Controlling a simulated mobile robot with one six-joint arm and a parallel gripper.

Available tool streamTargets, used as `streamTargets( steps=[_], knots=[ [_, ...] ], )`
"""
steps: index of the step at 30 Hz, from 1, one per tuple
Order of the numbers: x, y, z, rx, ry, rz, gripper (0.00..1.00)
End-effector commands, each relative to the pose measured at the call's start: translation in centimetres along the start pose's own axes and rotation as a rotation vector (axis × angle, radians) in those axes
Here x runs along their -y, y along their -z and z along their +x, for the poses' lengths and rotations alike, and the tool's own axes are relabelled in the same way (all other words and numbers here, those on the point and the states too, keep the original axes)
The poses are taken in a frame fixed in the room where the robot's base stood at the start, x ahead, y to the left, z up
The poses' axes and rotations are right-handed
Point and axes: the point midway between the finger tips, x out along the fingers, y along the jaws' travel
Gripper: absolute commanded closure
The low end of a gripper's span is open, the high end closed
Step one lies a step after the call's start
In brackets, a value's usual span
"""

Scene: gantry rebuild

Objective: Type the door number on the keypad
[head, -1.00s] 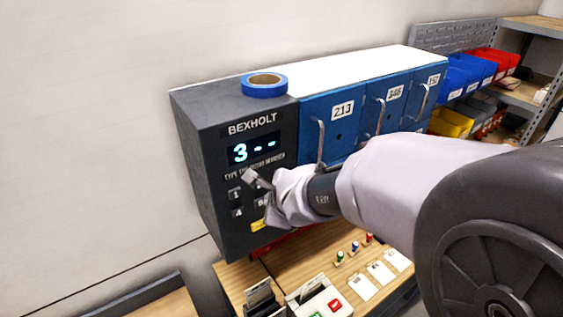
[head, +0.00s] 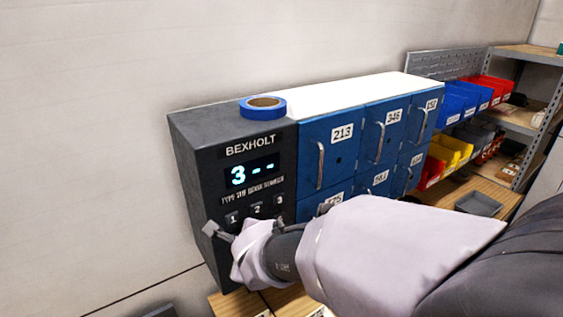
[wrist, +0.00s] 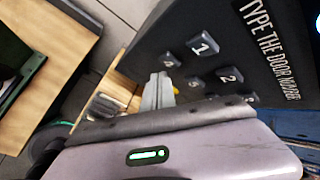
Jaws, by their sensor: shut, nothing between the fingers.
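The dark keypad unit (head: 190,150) marked BEXHOLT stands at the left end of the lockers. Its lit display (head: 250,172) reads "3 - -". Keys 1 (head: 233,218), 2 (head: 257,210) and 3 (head: 280,200) show; my gripper and sleeve hide the lower keys in the head view. My gripper (head: 217,232) is shut and empty at the lower left of the keypad. In the wrist view, the fingers (wrist: 158,92) are just below the 4 key (wrist: 168,62), near 1 (wrist: 202,44) and 5 (wrist: 197,80). I cannot tell whether they touch a key.
Blue locker doors stand to the right, with number plates such as 213 (head: 342,133) and 346 (head: 393,117); some lower plates are partly hidden. Blue tape (head: 263,107) lies on top. Coloured bins (head: 470,95) and shelving (head: 520,110) stand at the far right.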

Motion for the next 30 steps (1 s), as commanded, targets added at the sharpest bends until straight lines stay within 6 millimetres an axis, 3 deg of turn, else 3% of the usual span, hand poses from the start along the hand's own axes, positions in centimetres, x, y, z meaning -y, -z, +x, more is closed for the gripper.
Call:
streamTargets(
  steps=[30],
  knots=[
    [0.69, -0.62, 0.9, 0.0, 0.0, 0.0, 1.0]
  ],
)
